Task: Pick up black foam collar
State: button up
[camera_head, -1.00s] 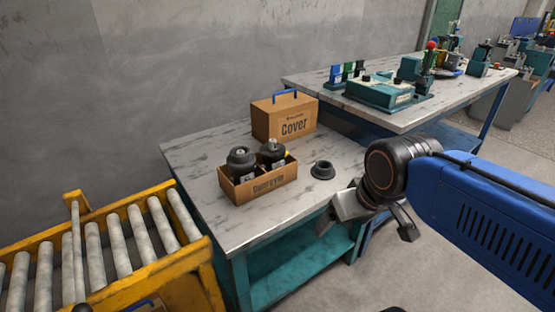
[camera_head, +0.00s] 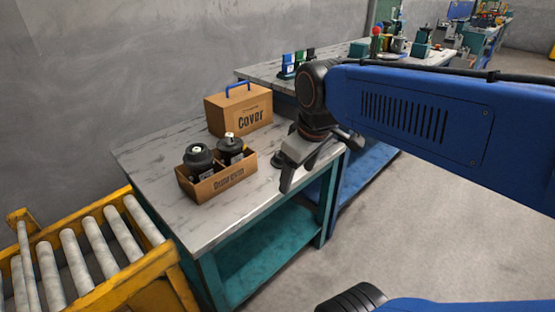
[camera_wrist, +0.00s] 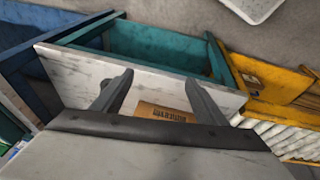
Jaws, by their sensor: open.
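The black foam collar (camera_head: 278,160) sits on the worktable, right of an open cardboard box, in the head view. Only its left edge shows, because my gripper covers the rest. My gripper (camera_head: 320,163) is open and empty, over the table's right part and close to the collar in the picture. The height gap between them cannot be told. In the wrist view my gripper (camera_wrist: 158,78) has its two fingers apart, with nothing between them but table and box behind. The collar does not show in the wrist view.
The open box (camera_head: 222,186) holds two dark round parts and stands on the worktable (camera_head: 150,158). A "Cover" carton (camera_head: 238,110) with a blue handle stands behind. A yellow roller conveyor (camera_head: 100,250) is at left. A second table (camera_head: 262,76) lies beyond.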

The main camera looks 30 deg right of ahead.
jog(key=w+d+r+n+g, duration=0.1)
jog(key=w+d+r+n, duration=0.2)
jog(key=w, duration=0.5)
jog(key=w+d+r+n+g, duration=0.1)
jog(key=w+d+n, duration=0.2)
jog(key=w+n, duration=0.35)
jog(key=w+d+r+n+g, duration=0.2)
jog(key=w+d+n, duration=0.1)
jog(key=w, duration=0.6)
jog(key=f, duration=1.1)
jog(key=shift+s+f, duration=0.2)
jog(key=shift+f, duration=0.2)
jog(key=shift+n, duration=0.25)
jog(key=shift+w+a+f, duration=0.1)
jog(key=shift+w+f, duration=0.05)
jog(key=shift+f, duration=1.15)
jog(key=shift+w+f, duration=0.1)
jog(key=shift+f, duration=1.2)
jog(key=shift+c, duration=0.4)
jog(key=c, duration=1.1)
